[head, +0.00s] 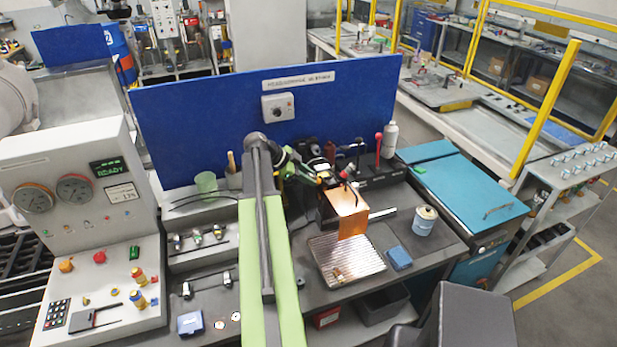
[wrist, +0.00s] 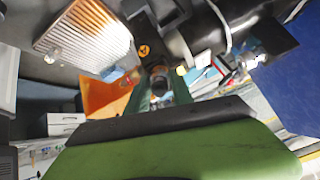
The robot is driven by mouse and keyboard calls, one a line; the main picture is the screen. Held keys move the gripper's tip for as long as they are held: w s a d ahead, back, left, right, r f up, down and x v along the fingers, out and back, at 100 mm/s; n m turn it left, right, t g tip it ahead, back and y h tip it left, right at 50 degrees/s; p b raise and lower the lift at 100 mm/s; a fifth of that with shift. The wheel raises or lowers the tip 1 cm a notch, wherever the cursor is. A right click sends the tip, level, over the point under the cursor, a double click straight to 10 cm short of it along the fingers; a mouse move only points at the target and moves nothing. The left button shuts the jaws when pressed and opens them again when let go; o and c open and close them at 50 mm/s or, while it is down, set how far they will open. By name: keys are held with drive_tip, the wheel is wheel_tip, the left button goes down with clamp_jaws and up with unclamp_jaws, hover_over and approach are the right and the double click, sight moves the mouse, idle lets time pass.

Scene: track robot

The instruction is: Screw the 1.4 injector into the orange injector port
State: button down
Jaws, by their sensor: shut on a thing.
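My gripper (wrist: 159,88) is shut on a small dark, rounded piece (wrist: 158,80), which I take to be the injector; its 1.4 marking cannot be read. In the wrist view the orange block (wrist: 104,98) lies left of the fingers. A dark part with a round orange mark (wrist: 144,50) is just beyond the fingertips. I cannot tell whether the held piece touches it, and the port's opening is not clear.
A ribbed metal plate (head: 345,262) lies in front of the orange block. A blue box (head: 399,257) and a can (head: 424,221) stand to its right. A blue panel (head: 220,110) closes the back. Small fittings sit on a rack (head: 197,250) at left.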

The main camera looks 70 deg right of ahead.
drive_tip(key=shift+m, duration=1.2)
drive_tip(key=m, duration=1.2)
drive_tip(key=c, duration=1.1)
unclamp_jaws()
drive_tip(key=shift+s, duration=0.1)
drive_tip(key=shift+c, duration=0.9)
drive_tip(key=shift+r, duration=0.1)
